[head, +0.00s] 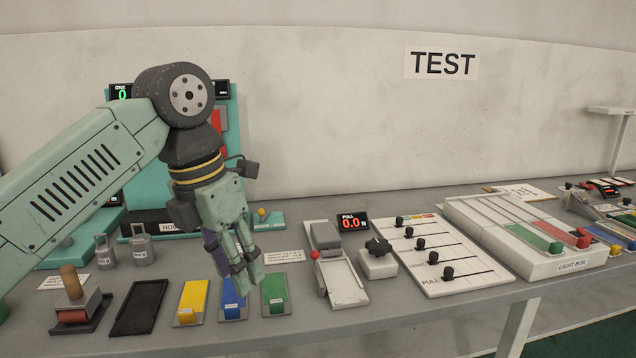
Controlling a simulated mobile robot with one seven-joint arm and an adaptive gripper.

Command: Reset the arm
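My arm comes in from the left, and my gripper (248,278) points down over the front part of the bench. Its fingers sit close together, and from this angle I cannot tell if they are open or shut. A purple piece (213,246) shows just left of the fingers; I cannot tell if it is part of my gripper or behind it. The fingers partly cover the blue one. I cannot tell the height of the gap.
A teal panel stands behind my arm.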

